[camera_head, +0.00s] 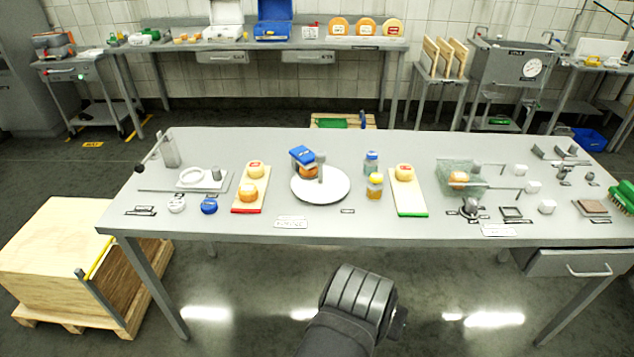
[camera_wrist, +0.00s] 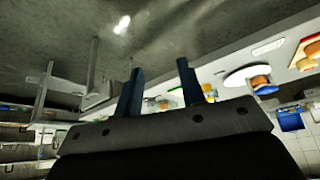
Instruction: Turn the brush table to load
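The brush table appears to be the white round turntable (camera_head: 307,194) near the middle of the bench. An orange cheese wheel (camera_head: 308,172) stands on it beside a small grey post, with a blue block-like brush head (camera_head: 301,155) above, partly hiding it. The white disc also shows in the tilted wrist view (camera_wrist: 233,79). My gripper (camera_wrist: 160,66) has its two dark fingers apart with nothing held between them. In the head view my arm is low, in front of the bench and well short of the turntable; the fingers are not clear there.
A red-edged board (camera_head: 241,207) with cheeses lies left of the turntable; a green-edged board (camera_head: 411,208) lies right. A clear box (camera_head: 453,171) is further right.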

